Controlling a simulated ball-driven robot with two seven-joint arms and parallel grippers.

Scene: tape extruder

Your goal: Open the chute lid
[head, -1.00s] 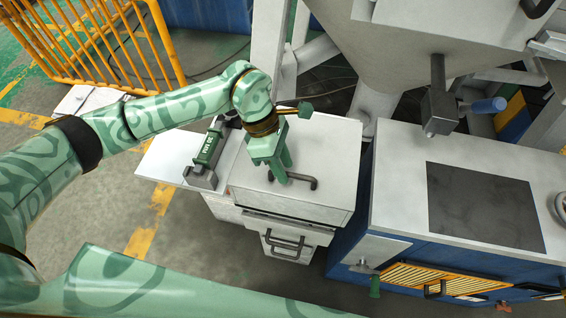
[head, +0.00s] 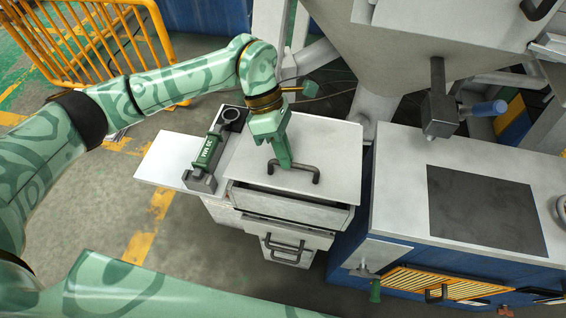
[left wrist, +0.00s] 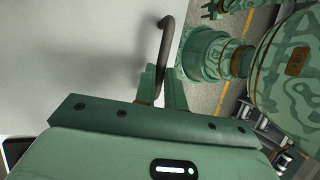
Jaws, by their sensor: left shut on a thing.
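The chute lid (head: 325,145) is a pale grey panel on top of a box-shaped chute in the middle of the head view. Its front edge is raised, with a dark gap between it and the chute body (head: 290,207) below. A dark bar handle (head: 308,177) is fixed near the lid's front edge. My left gripper (head: 285,166) is shut on the handle at its left end. In the left wrist view the handle (left wrist: 165,55) runs between the fingers (left wrist: 162,85), with the pale lid (left wrist: 80,50) to the left.
A green and grey tool (head: 206,152) lies on a white side shelf (head: 160,163) left of the chute. Dark handles (head: 284,243) show on the front below. A blue and white machine (head: 400,190) stands at right, under a grey hopper (head: 420,40). An orange railing (head: 100,40) is behind.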

